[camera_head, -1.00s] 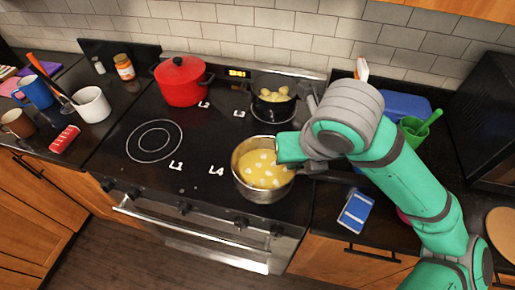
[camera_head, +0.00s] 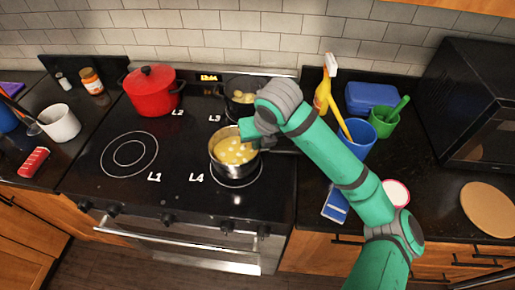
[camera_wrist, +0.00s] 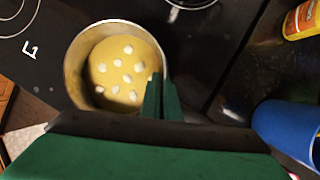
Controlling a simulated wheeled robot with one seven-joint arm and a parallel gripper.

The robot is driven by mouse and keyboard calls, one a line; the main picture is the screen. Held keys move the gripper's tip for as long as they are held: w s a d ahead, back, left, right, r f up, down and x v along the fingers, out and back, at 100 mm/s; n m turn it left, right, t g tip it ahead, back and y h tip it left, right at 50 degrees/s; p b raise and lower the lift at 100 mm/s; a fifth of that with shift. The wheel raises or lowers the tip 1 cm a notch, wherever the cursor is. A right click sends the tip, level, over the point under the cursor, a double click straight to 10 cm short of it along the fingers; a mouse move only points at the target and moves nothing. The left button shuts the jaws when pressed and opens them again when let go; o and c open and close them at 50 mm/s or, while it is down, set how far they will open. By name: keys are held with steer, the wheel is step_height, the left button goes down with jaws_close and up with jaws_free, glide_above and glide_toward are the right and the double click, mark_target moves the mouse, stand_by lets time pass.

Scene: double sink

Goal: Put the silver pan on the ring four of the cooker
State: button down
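The silver pan (camera_head: 228,161), filled with yellow soup with white pieces, is upright at the ring marked L4 (camera_head: 236,184) on the black cooker (camera_head: 150,190). The front of that ring shows below the pan, so the pan sits toward its back. I cannot tell whether its base touches the cooktop. My gripper (camera_head: 247,130) is at the pan's back right side. In the wrist view the green fingers (camera_wrist: 160,88) are close together at the right rim of the pan (camera_wrist: 80,55), shut on it; the grip itself is partly hidden.
A black pot (camera_head: 231,104) stands close behind the pan at L3. A red lidded pot (camera_head: 150,98) stands at L2. Ring L1 (camera_head: 129,154) is empty. Right of the cooker are a blue cup (camera_head: 355,146), a green cup (camera_head: 384,122) and a blue box (camera_head: 371,95).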

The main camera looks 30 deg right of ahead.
steer(key=shift+w+f, duration=0.2)
steer(key=shift+w+d+f, duration=0.1)
steer(key=shift+w+f, duration=0.1)
steer(key=shift+f, duration=1.5)
steer(key=shift+f, duration=0.15)
steer(key=c, duration=2)
jaws_free()
steer(key=v, duration=1.2)
